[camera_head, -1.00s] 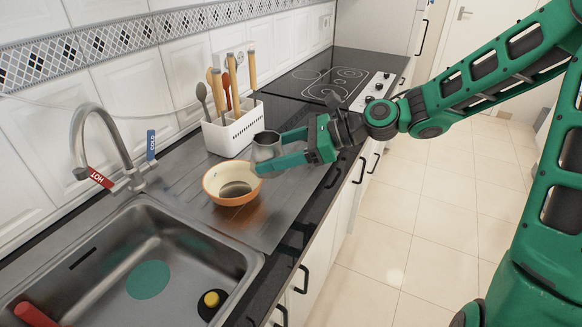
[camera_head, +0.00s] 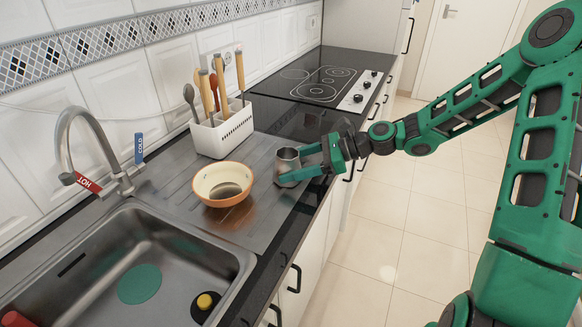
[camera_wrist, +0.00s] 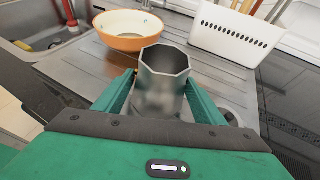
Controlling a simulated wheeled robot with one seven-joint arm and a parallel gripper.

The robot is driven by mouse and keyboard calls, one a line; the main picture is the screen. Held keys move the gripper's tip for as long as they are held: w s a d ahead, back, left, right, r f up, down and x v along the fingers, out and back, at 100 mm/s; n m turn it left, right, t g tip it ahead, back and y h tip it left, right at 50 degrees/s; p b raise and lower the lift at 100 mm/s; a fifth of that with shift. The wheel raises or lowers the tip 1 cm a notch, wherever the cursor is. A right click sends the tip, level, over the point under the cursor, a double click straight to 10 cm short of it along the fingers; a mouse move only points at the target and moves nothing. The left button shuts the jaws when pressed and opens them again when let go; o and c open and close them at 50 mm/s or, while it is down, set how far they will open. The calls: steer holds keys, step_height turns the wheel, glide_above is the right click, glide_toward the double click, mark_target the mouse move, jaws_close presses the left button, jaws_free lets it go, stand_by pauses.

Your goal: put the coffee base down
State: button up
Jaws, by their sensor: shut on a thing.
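The coffee base (camera_head: 287,165) is a grey metal, faceted, open-topped cup. It stands upright between the green fingers of my gripper (camera_head: 300,166), which is shut on it. In the wrist view the coffee base (camera_wrist: 163,85) shows its open rim, with a finger of my gripper (camera_wrist: 160,98) on each side. It is at the right part of the grey metal drainboard (camera_head: 262,205), right of the bowl. I cannot tell whether its bottom touches the drainboard, as the fingers and the gripper body hide part of it.
An orange and cream bowl (camera_head: 223,184) sits on the drainboard, close to the left of the coffee base. A white utensil holder (camera_head: 221,132) stands behind. The sink (camera_head: 130,260) is at the front left, the black hob (camera_head: 318,85) farther back. The counter's front edge is close.

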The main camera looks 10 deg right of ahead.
steer(key=shift+f, duration=0.2)
steer(key=o, duration=1.2)
steer(key=shift+r, duration=0.1)
steer(key=v, duration=1.2)
steer(key=shift+s, duration=0.1)
